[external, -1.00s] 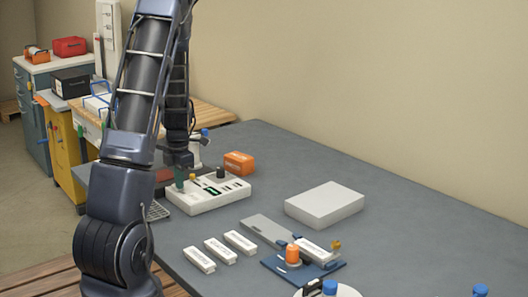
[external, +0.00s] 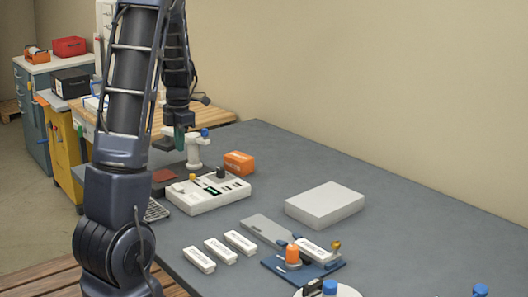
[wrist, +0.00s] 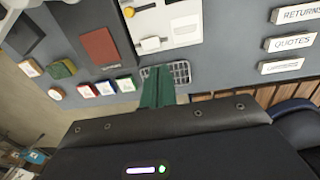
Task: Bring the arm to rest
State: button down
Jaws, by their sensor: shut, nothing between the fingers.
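My gripper (external: 179,138) is raised above the far left end of the grey table (external: 400,220), up and to the left of the white control box (external: 208,192). Its green fingertips are together with nothing between them. In the wrist view the green fingers (wrist: 157,88) point over a grey wire grille (wrist: 180,72). My gripper touches nothing that I can see.
A white post-like device (external: 197,150) and an orange box (external: 239,163) stand near the gripper. A light grey block (external: 325,204), several white label blocks (external: 220,250) and a blue fixture (external: 290,268) occupy the table. In the wrist view a red pad (wrist: 100,47) lies left of the control box.

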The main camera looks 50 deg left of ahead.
jog(key=s+d+r+m+t, duration=0.1)
jog(key=d+r+m, duration=0.45)
jog(key=d, duration=0.25)
jog(key=d+r+m+t+h, duration=0.1)
jog(key=d+r+m, duration=0.3)
jog(key=d+m, duration=0.3)
jog(key=s+d+r+m+t, duration=0.1)
jog(key=d+r+m, duration=0.35)
jog(key=d, duration=0.45)
jog(key=s+d+r+m, duration=0.1)
jog(key=s+d+m, duration=0.6)
jog(key=d+m, duration=0.1)
jog(key=s+d+r+m+t, duration=0.1)
jog(key=s+d+r+m, duration=0.1)
jog(key=s+d+m, duration=0.4)
jog(key=d+m, duration=0.3)
jog(key=m, duration=0.2)
jog(key=shift+s+d+r+t, duration=0.15)
jog(key=shift+s+r+t, duration=0.15)
jog(key=shift+s, duration=0.05)
